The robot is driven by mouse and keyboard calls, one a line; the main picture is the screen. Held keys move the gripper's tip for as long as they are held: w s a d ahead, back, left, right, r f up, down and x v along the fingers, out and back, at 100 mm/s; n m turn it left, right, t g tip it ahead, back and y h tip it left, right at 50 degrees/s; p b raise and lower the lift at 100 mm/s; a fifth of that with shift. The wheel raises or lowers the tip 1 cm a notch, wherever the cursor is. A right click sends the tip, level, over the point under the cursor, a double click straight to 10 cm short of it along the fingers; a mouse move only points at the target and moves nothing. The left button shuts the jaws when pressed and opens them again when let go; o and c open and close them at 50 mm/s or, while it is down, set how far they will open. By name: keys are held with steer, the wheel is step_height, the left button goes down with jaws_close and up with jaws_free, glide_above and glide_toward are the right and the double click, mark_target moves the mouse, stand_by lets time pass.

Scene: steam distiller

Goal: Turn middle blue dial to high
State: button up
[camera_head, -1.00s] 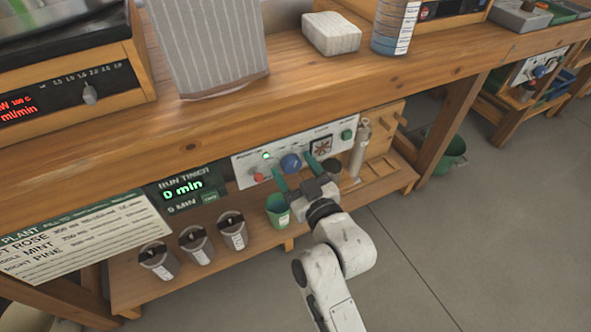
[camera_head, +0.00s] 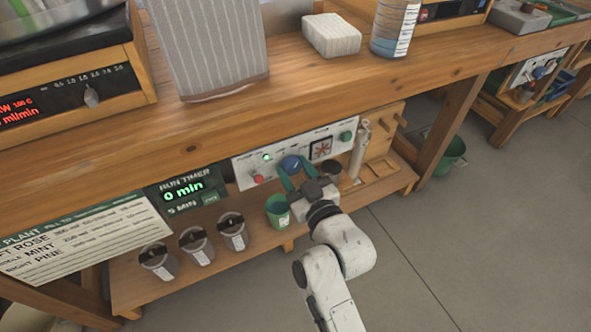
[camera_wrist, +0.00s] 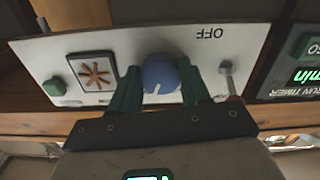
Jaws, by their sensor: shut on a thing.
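The blue dial (camera_head: 291,164) sits in the middle of the white control panel (camera_head: 245,173) under the bench top. It also shows in the wrist view (camera_wrist: 160,76), where the picture is upside down and a white pointer mark is at its lower edge. My gripper (camera_head: 291,175) has green fingers, one on each side of the dial, and is shut on it. In the wrist view my gripper (camera_wrist: 158,90) covers the panel's lower markings, so the dial's setting cannot be read.
A fan-like symbol (camera_head: 321,149) and green button (camera_head: 346,136) are right. A green cup (camera_head: 278,212) and several grey canisters (camera_head: 194,246) stand on the shelf below. The run timer (camera_head: 184,190) reads 0 min.

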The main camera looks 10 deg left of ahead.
steer(key=m+p, duration=0.3)
steer(key=m, duration=0.1)
steer(key=shift+r, duration=0.15)
steer(key=shift+a+m+p, duration=0.1)
steer(key=shift+m+p, duration=0.55)
steer(key=shift+m, duration=0.95)
steer(key=o, duration=1)
steer(key=shift+o, duration=0.2)
steer(key=v, duration=1.1)
steer(key=shift+b, duration=0.4)
